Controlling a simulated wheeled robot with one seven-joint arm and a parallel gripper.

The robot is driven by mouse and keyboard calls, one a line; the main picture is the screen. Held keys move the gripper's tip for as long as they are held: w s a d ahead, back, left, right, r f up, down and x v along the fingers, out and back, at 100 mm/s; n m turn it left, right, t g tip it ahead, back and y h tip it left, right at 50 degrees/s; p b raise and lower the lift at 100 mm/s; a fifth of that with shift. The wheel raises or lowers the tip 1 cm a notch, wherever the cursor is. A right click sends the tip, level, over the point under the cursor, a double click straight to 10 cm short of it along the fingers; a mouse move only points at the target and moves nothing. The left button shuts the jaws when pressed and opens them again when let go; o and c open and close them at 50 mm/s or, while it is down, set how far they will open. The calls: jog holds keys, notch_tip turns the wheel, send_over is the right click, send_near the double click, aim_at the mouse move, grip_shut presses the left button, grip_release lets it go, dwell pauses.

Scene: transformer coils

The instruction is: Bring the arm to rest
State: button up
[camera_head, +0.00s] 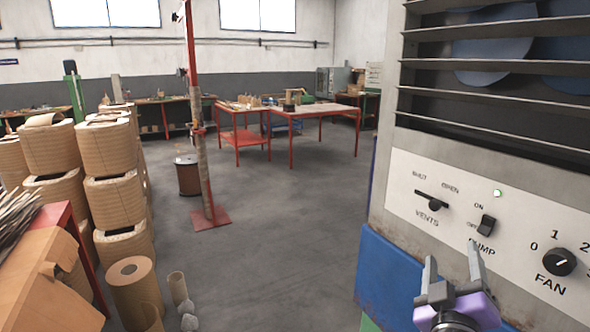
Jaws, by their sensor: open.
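My gripper (451,268) is at the lower right, in front of the control panel (520,222) of a large grey machine. Its two grey fingers point up and are spread apart, with nothing between them. The panel has a vents lever (432,201), a pump switch (487,226) and a round fan knob (558,262). The fingers show just below the pump switch; whether they touch the panel cannot be told. Most of my arm is outside the view.
Stacked tan coils (113,190) stand on the left, with loose cylinders (134,285) on the floor. A red post (203,150) stands on a base plate. Red tables (320,109) are at the back. A blue panel (392,277) is below the machine. The middle floor is clear.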

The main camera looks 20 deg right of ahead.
jog(key=s+a+f+n+t+y+p, duration=0.1)
jog(key=s+a+f+n+t+y, duration=0.15)
jog(key=a+f+y, duration=0.4)
jog(key=s+a+f+n+t+y, duration=0.1)
jog(key=s+a+f+t+y, duration=0.15)
jog(key=a, duration=0.65)
jog(key=s+a+f+g+y+p, duration=0.1)
jog(key=s+a+f+y, duration=0.1)
jog(key=s, duration=0.5)
jog(key=s+a+f+m+g+y+p, duration=0.1)
jog(key=s+a, duration=0.2)
jog(key=s, duration=0.4)
jog(key=s+a+f+m+g+y, duration=0.1)
jog(key=s+a+f+y, duration=0.1)
jog(key=s, duration=0.6)
jog(key=shift+a+f+y+p, duration=0.3)
jog(key=shift+a+f+p, duration=0.1)
jog(key=shift+a, duration=0.25)
jog(key=shift+m, duration=0.25)
